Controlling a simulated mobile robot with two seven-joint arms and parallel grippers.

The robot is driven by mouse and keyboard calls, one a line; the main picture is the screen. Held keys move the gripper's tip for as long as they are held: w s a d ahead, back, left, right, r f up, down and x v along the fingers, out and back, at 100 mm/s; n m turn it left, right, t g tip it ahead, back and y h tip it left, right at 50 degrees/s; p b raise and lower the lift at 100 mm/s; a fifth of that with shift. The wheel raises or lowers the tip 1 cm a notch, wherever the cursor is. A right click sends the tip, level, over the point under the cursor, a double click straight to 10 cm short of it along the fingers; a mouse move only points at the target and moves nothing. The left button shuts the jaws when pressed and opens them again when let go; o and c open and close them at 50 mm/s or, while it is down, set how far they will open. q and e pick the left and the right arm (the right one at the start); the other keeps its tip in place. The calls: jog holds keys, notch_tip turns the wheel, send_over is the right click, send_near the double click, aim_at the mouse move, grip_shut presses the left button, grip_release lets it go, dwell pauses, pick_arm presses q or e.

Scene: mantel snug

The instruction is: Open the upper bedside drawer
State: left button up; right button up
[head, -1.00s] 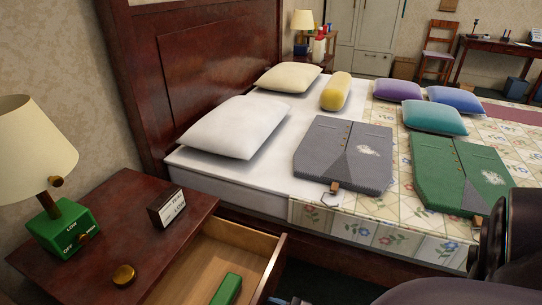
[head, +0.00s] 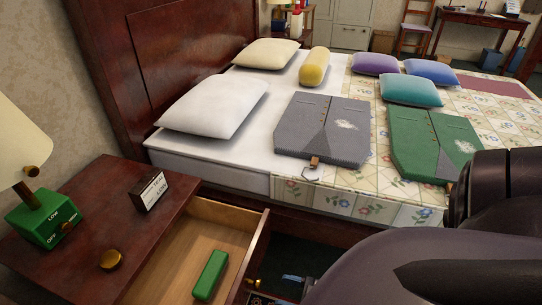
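The upper bedside drawer (head: 225,213) stands pulled well out of the dark wood bedside table (head: 83,205). Its pale wooden inside shows, with a green block (head: 210,275) lying on the bottom. A small brass knob (head: 256,283) shows at the drawer's front side, near the lower edge of the view. My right arm fills the lower right of the head view, in front of the bed and to the right of the drawer. Its gripper cannot be made out. My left arm and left gripper are out of view.
On the bedside table stand a green-based lamp (head: 47,222), a small lettered block (head: 148,190) and a brass disc (head: 111,260). The bed (head: 205,172) with pillows and folded garments lies beyond. A dark gap lies between drawer and bed.

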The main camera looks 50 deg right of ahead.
jog(key=v, duration=0.3)
dwell(0.4)
